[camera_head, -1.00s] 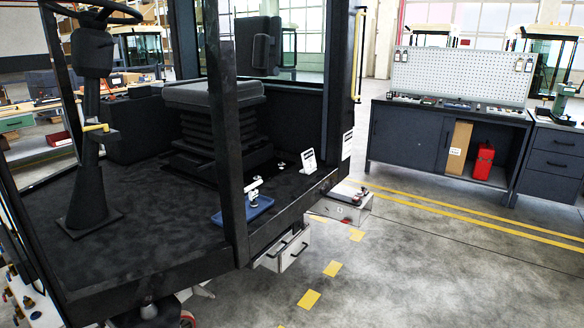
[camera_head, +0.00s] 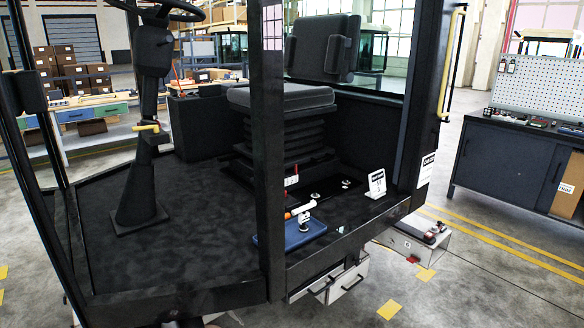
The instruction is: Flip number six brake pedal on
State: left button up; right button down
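No brake pedal can be made out for certain, and no number six is readable. On the dark cab floor stands a blue tray (camera_head: 268,241) with a small white and metal part (camera_head: 303,221) standing on it. A small orange piece (camera_head: 287,215) shows beside that part, partly hidden by the cab post. Two small pale round fittings (camera_head: 315,196) sit on the floor by the seat base. A white sign card (camera_head: 377,184) stands near the floor's right edge; its text is too small to read. Neither of my grippers is in view.
The cab post (camera_head: 271,150) rises in front of the tray. The seat (camera_head: 280,98) and steering column (camera_head: 140,185) stand on the cab floor. Drawers (camera_head: 348,280) and a grey box (camera_head: 413,245) are below its edge.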

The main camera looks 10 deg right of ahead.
aim_at(411, 260)
jog(key=i+l, duration=0.15)
jog(key=l, duration=0.2)
jog(key=i+l+u, duration=0.1)
jog(key=l, duration=0.25)
jog(key=i+l, duration=0.25)
jog(key=i+l+u, duration=0.1)
jog(key=l, duration=0.35)
jog(key=i+l, duration=0.2)
jog(key=l, duration=0.15)
jog(key=i+l+u, duration=0.1)
jog(key=l, duration=0.25)
jog(key=i+l, duration=0.2)
jog(key=l, duration=0.2)
jog(key=i+l+u, duration=0.1)
jog(key=l, duration=0.25)
jog(key=i+l, duration=0.1)
jog(key=l, duration=0.2)
jog(key=i+l, duration=0.15)
jog(key=l, duration=0.2)
jog(key=i+l, duration=0.1)
jog(key=l, duration=0.2)
jog(key=i+l, duration=0.1)
jog(key=l, duration=0.25)
